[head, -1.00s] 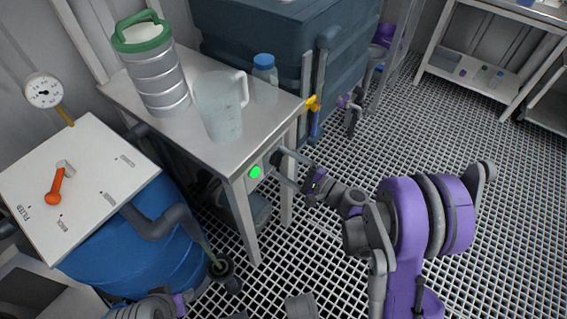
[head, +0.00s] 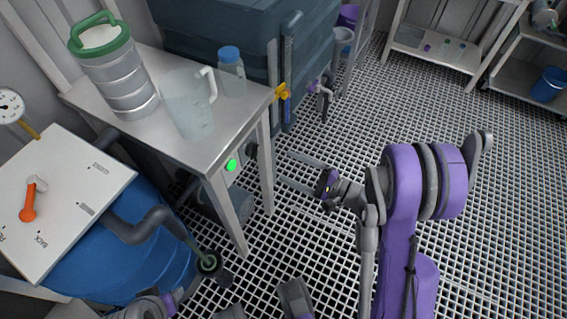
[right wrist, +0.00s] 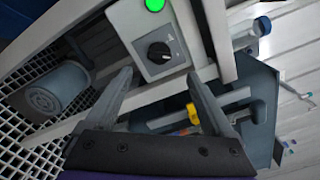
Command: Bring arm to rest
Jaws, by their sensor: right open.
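My right gripper (head: 285,169) is open and empty, in front of the steel table's right leg and apart from it in the head view. In the right wrist view its two fingers (right wrist: 160,78) stand wide apart with nothing between them. Beyond them is a grey switch box (right wrist: 131,29) with a black knob and a lit green lamp; the lamp (head: 231,165) also shows below the table edge in the head view. Grey and purple parts of my left arm (head: 150,305) show at the bottom edge; its fingers cannot be made out clearly.
The steel table (head: 150,132) holds a banded metal vessel (head: 120,80) with a green rim, a clear jug (head: 188,108) and a blue-capped bottle (head: 231,72). A blue drum (head: 120,255) stands left, a dark tank (head: 225,30) behind. Grating floor (head: 330,130) is open right of the table.

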